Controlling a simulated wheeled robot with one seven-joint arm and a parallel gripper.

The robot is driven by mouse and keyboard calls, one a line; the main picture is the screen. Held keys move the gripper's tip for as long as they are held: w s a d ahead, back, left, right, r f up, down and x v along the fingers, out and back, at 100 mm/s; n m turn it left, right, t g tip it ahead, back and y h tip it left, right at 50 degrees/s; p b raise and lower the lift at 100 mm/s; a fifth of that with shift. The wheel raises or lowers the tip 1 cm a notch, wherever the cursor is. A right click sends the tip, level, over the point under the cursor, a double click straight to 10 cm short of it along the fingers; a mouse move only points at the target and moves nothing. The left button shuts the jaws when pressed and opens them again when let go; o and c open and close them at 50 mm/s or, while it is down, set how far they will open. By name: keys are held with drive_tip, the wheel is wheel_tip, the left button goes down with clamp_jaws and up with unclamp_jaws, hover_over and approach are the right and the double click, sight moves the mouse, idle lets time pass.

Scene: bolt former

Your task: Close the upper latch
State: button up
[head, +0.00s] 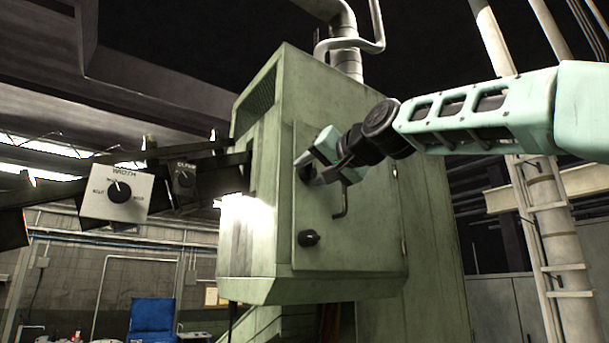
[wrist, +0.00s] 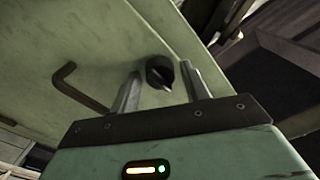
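The upper latch (wrist: 158,72) is a black knob with a pale pointed ridge on the green door. In the wrist view it shows between the two grey fingers of my gripper (wrist: 160,74), which are apart. I cannot tell whether the fingers touch it. In the head view my gripper (head: 307,172) is at the upper left part of the door (head: 375,255), and its fingers largely hide the upper latch. A second black knob, the lower latch (head: 308,238), sits below on the same door.
A bent dark handle (head: 342,200) sticks out of the door below my gripper; it also shows left of the fingers in the wrist view (wrist: 82,90). A control box (head: 117,192) with a black dial hangs left of the green machine. A pipe (head: 553,215) stands at right.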

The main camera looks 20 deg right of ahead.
clamp_jaws()
drive_tip(key=shift+f+n+b, duration=0.2)
drive_tip(key=shift+n+b, duration=0.4)
drive_tip(key=shift+n, duration=0.1)
drive_tip(key=shift+n+b, duration=0.65)
drive_tip(key=shift+n, duration=0.55)
drive_tip(key=shift+r+n, duration=0.1)
drive_tip(key=shift+n, duration=0.9)
drive_tip(key=shift+n+b, duration=0.9)
drive_tip(key=shift+n, duration=0.2)
drive_tip(key=n, duration=0.3)
drive_tip(key=shift+o, duration=2.4)
unclamp_jaws()
drive_tip(key=shift+r, duration=0.1)
